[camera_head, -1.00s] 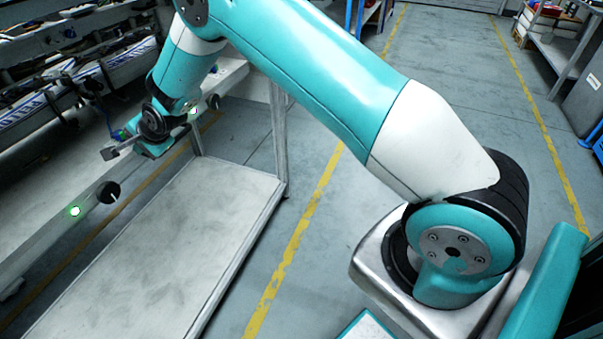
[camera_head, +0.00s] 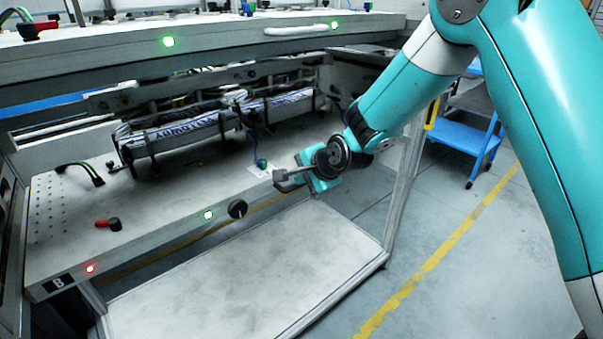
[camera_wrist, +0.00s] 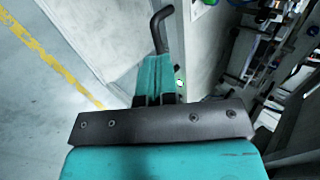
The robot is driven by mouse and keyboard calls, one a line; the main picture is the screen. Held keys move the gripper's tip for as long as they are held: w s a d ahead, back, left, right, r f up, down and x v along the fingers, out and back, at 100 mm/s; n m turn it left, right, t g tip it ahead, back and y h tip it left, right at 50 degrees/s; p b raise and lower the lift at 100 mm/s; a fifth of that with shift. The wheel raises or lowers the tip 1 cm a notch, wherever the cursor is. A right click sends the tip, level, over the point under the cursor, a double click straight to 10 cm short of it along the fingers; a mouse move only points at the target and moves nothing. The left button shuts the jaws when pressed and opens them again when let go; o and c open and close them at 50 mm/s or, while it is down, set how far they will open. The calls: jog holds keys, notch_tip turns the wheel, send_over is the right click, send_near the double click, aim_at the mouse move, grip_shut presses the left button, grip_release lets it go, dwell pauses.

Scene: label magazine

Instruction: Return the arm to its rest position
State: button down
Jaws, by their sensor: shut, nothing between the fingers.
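My teal arm (camera_head: 405,95) reaches in from the upper right of the head view, bent at the elbow. My gripper (camera_head: 281,180) hangs just in front of the machine's front edge, above the lower shelf. It is shut with nothing held. In the wrist view my gripper (camera_wrist: 161,28) shows as a dark hooked tip beyond a teal body and a dark bar.
The label machine's bench (camera_head: 140,215) carries label stacks (camera_head: 185,132), a black knob (camera_head: 237,209) and a red-handled part (camera_head: 109,224). A bare lower shelf (camera_head: 245,275) is below. A blue cart (camera_head: 460,138) stands right. The floor (camera_head: 450,290) is open.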

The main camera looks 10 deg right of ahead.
jog(key=s+a+r+n+g+p, duration=0.1)
jog(key=s+r+n+g+p, duration=0.4)
jog(key=s+r+n, duration=0.9)
jog(key=s+d+r+n+g+p, duration=0.1)
jog(key=s+r, duration=0.4)
jog(key=s, duration=0.6)
jog(key=s+d+r+n+g+p, duration=0.1)
jog(key=s+r+n+p, duration=0.3)
jog(key=s, duration=0.6)
jog(key=shift+s+d+r+n+g, duration=0.2)
jog(key=shift+s+r+n+g, duration=0.2)
jog(key=shift+g, duration=0.3)
